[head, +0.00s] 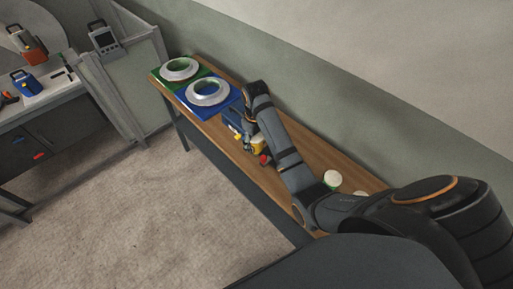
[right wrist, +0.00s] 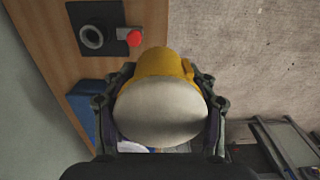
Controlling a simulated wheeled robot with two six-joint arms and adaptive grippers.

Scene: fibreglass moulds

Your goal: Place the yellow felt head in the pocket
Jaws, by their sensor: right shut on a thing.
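My right gripper (right wrist: 162,108) is shut on the yellow felt head (right wrist: 168,64). The head has a yellow body and a broad pale face (right wrist: 160,110), which faces the wrist camera between the two fingers. In the head view the yellow felt head (head: 259,144) is a small patch beside my right wrist, above the wooden bench. A black plate with a grey ring around a dark round opening (right wrist: 92,37) lies on the bench beyond the head in the right wrist view. I cannot tell whether this is the pocket. My left gripper is not in view.
A red knob (right wrist: 135,38) is beside the black plate. Blue (head: 222,93) and green (head: 158,77) moulds with white rings occupy the bench's far end. Pale round items (head: 332,178) stand near my forearm. A wall runs behind the bench; carpet (head: 150,200) is open in front.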

